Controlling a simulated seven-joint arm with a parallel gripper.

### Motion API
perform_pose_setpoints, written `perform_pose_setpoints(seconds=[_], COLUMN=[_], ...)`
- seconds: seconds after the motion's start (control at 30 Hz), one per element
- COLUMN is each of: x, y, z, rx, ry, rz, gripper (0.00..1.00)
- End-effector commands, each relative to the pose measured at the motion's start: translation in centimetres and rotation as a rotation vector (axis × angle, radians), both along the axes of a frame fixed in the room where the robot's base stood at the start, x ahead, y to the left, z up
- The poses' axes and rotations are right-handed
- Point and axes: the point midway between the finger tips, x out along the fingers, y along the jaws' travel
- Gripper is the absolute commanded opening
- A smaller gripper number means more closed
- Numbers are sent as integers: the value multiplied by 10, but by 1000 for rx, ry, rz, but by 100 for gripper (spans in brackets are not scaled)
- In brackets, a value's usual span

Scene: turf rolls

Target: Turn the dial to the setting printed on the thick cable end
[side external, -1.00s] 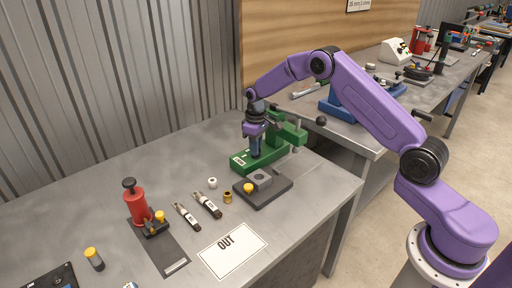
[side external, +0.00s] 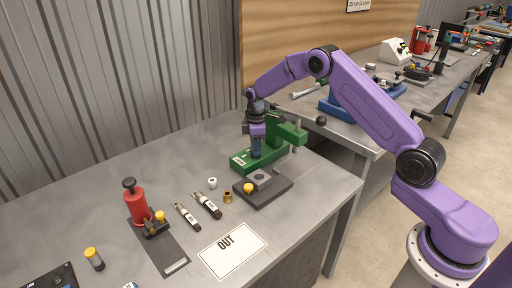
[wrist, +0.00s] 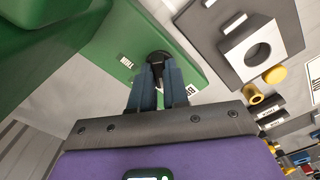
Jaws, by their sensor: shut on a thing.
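The dial (wrist: 158,57) is a black knob on the green press base (side external: 243,163). My gripper (wrist: 161,72) points down at it and its two blue-grey fingers are shut on it. In the side view my gripper (side external: 256,152) hides the dial. Two dark cable ends with white printed bands, a larger one (side external: 208,206) and a smaller one (side external: 187,217), lie on the bench. Their print is too small to read surely.
A dark plate with a grey block (side external: 262,179) and a yellow knob (side external: 248,188) stands in front of the press.

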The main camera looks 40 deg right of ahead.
Motion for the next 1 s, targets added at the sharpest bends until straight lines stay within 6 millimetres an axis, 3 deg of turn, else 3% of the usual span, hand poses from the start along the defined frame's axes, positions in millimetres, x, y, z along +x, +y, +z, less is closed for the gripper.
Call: perform_pose_setpoints(seconds=[0.4, 0.43, 0.5, 0.83, 1.0], x=[0, 0, 0, 0, 1], y=[0, 0, 0, 0, 0], z=[1, 1, 1, 2, 18], rx=[0, 0, -1, 0, -1], ry=[-1, -1, -1, -1, -4], rz=[12, 12, 11, 9, 9], gripper=[0, 18, 40, 40, 40])
